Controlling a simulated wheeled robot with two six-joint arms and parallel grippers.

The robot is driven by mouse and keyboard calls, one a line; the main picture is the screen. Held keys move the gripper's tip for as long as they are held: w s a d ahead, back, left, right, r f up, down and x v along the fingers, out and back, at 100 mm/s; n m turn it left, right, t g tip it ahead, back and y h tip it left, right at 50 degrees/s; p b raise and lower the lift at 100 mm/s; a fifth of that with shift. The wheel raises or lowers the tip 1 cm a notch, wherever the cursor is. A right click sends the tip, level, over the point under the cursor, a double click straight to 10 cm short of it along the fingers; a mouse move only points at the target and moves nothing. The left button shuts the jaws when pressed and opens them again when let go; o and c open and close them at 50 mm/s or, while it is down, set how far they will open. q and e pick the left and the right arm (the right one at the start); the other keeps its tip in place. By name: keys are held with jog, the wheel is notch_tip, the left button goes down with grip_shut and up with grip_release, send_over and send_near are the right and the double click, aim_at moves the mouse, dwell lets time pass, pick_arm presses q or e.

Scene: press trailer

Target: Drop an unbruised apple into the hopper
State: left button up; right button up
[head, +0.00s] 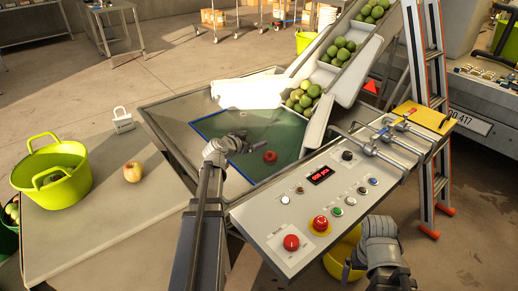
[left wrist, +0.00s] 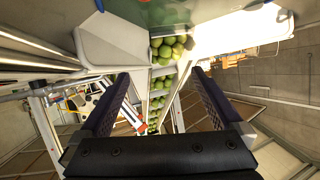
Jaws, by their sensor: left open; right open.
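A pale yellow-red apple (head: 132,172) sits on the grey table at the left; I cannot tell from here whether it is bruised. A red apple (head: 270,156) lies in the blue-rimmed green hopper basin (head: 285,128). My left gripper (head: 241,136) is over the basin, up and left of the red apple, open and empty. In the left wrist view its two fingers (left wrist: 160,78) stand apart with nothing between them. My right gripper (head: 347,270) is low at the right, in front of the control panel, open and empty as far as I see.
A yellow-green tub (head: 64,185) stands on the table's left. A small white padlock-shaped object (head: 122,119) is behind the apple. A chute (head: 335,70) with several green apples rises from the basin. The control panel (head: 300,225) and an orange ladder (head: 435,120) are right.

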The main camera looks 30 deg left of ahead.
pick_arm(q)
jog(key=p+v, duration=0.2)
jog(key=v, duration=0.4)
dwell(0.3)
jog(key=w, duration=0.7)
dwell(0.3)
